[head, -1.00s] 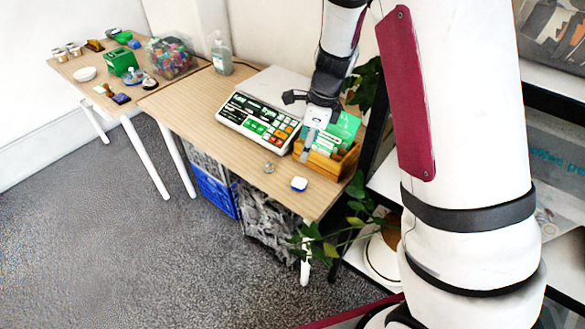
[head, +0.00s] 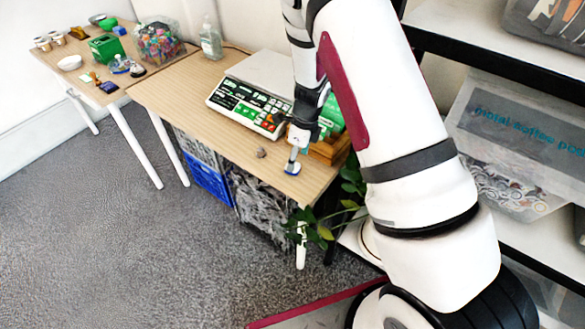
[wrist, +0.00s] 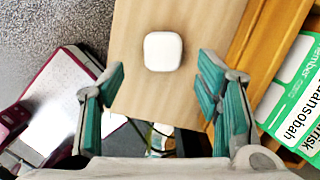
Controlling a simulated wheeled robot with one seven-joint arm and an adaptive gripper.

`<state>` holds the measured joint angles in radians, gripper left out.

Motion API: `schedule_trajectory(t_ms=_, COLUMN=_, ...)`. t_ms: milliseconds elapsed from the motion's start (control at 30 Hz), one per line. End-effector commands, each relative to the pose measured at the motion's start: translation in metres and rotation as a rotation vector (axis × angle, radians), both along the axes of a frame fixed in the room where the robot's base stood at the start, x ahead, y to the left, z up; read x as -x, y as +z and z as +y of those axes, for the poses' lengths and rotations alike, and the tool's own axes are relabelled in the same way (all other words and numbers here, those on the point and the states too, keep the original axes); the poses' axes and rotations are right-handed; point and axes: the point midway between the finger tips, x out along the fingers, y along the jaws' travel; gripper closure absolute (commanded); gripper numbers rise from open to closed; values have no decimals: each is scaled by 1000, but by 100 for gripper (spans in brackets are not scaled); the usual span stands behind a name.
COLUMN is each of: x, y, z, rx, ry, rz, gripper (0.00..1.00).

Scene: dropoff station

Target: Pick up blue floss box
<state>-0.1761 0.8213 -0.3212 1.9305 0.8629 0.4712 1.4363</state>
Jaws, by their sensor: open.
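The floss box (head: 291,168) is a small white rounded box with a blue edge, lying near the front right end of the wooden table (head: 190,95). In the wrist view the box (wrist: 162,51) shows its plain white top, with bare wood around it. My gripper (head: 294,157) is above the box and partly covers it in the head view. In the wrist view my gripper (wrist: 162,76) is open with its teal-padded fingers apart. The box lies between their lines, a little beyond the tips. Nothing is held.
A wooden tray (head: 328,150) with green-and-white cards (wrist: 302,105) stands close to the right. A scale with a keypad (head: 243,105) is behind. A plant (head: 318,228) hangs by the table's end.

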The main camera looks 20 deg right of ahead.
Motion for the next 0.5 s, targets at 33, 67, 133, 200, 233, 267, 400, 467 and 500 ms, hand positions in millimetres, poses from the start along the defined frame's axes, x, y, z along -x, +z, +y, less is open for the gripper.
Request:
schedule_trajectory(t_ms=33, x=-2, y=-7, z=1, rx=0, ry=0, rz=1, gripper=42)
schedule_trajectory(t_ms=67, x=-3, y=-11, z=2, rx=0, ry=0, rz=3, gripper=42)
schedule_trajectory(t_ms=133, x=-6, y=-21, z=3, rx=0, ry=0, rz=3, gripper=42)
schedule_trajectory(t_ms=200, x=-8, y=-31, z=5, rx=-1, ry=-2, rz=2, gripper=42)
schedule_trajectory(t_ms=233, x=-8, y=-34, z=5, rx=0, ry=-2, rz=3, gripper=42)
schedule_trajectory(t_ms=267, x=-8, y=-37, z=5, rx=0, ry=-1, rz=3, gripper=42)
schedule_trajectory(t_ms=400, x=-10, y=-44, z=7, rx=-1, ry=1, rz=1, gripper=42)
schedule_trajectory(t_ms=467, x=-10, y=-45, z=7, rx=0, ry=1, rz=0, gripper=42)
schedule_trajectory(t_ms=500, x=-10, y=-45, z=7, rx=0, ry=1, rz=0, gripper=42)
